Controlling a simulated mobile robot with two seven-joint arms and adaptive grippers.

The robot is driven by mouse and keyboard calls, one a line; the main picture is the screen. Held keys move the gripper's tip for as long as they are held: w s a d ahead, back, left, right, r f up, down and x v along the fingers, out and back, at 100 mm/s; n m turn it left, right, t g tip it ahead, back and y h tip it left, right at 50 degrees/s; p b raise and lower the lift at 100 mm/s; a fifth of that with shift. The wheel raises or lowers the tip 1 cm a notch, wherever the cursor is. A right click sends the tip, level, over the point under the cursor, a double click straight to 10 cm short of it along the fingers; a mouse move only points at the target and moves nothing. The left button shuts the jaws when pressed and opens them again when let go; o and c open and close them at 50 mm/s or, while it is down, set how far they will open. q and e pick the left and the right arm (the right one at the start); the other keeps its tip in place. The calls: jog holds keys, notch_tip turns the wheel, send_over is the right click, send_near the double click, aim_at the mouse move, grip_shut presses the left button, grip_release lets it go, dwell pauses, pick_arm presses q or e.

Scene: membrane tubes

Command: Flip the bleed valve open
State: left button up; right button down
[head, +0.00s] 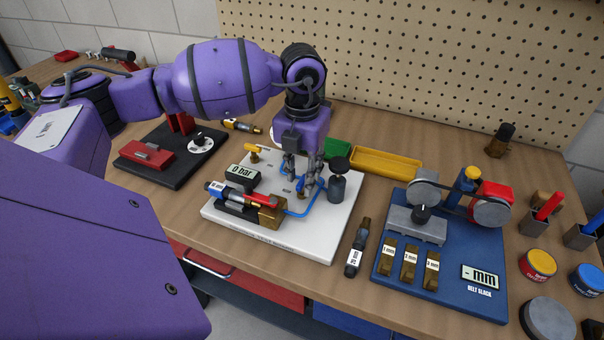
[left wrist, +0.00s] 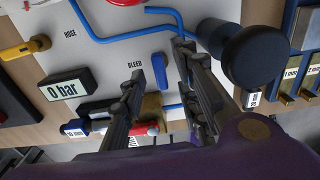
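The white test board (head: 325,240) lies on the bench with blue tubing and a gauge (head: 244,175) reading 0 bar, also seen in the left wrist view (left wrist: 66,89). The bleed valve's blue lever (left wrist: 159,73) shows beside the BLEED label in the left wrist view. My left gripper (head: 300,177) points down over the board. Its two fingers (left wrist: 160,76) are apart, one on each side of the lever in the picture. I cannot tell whether either touches it. In the head view the fingers largely hide the lever. My right gripper is not in view.
A black-capped cylinder (head: 338,180) stands close right of my left gripper. A yellow valve handle (head: 256,151) and a tube holder with a red part (head: 262,199) are also on the board. A blue belt-slack board (head: 450,277) and yellow tray (head: 385,163) lie to the right.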

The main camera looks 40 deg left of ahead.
aim_at(302, 180)
pick_arm(q)
notch_tip(302, 180, up, 12)
jog(key=shift+f, duration=0.25)
dwell(0.6)
